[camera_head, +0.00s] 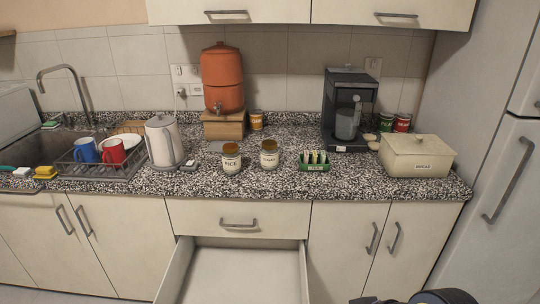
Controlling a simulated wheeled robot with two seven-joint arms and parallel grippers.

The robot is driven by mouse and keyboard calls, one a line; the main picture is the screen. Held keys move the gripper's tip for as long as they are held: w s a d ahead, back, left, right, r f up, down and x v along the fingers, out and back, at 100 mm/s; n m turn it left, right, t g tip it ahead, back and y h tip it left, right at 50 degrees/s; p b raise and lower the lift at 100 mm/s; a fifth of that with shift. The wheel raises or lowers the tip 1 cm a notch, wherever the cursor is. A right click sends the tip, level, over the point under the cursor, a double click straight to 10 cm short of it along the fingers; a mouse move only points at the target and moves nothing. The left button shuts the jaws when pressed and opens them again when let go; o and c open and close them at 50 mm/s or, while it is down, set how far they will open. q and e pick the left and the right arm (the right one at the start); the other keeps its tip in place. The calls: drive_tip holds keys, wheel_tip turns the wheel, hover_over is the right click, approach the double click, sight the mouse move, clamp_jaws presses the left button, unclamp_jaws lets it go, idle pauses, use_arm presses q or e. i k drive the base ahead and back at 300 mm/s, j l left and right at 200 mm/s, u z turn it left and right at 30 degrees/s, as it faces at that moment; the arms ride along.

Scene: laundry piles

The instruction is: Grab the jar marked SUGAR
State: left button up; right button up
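The jar whose small label appears to read SUGAR (269,155) stands upright on the speckled counter, near its front edge and above the open drawer. It has a brown lid and pale contents. A similar jar marked RICE (231,159) stands just left of it, with a small gap between them. Dark parts of my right arm show at the bottom edge, right of the drawer, well below and apart from the jars. Its fingertips cannot be made out. My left gripper is not in view.
An open, empty drawer (243,275) juts out below the jars. A green box of packets (314,162) stands right of the sugar jar. A white kettle (163,142), an orange dispenser (222,78), a coffee machine (349,108) and a cream bin (416,157) also stand on the counter.

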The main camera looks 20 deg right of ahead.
sight(269, 151)
drive_tip(key=u, duration=0.7)
drive_tip(key=l+u, duration=0.8)
drive_tip(key=k+l+u, duration=0.15)
drive_tip(key=l+u, duration=0.3)
drive_tip(key=k+l, duration=0.1)
drive_tip(key=l, duration=0.25)
drive_tip(key=k+l+u, duration=0.1)
drive_tip(key=l, duration=0.3)
drive_tip(key=k+l, duration=0.2)
drive_tip(key=l, duration=0.15)
drive_tip(key=k+l+u, duration=0.1)
drive_tip(key=l, duration=0.25)
drive_tip(key=k+l, duration=0.15)
drive_tip(key=l, duration=0.2)
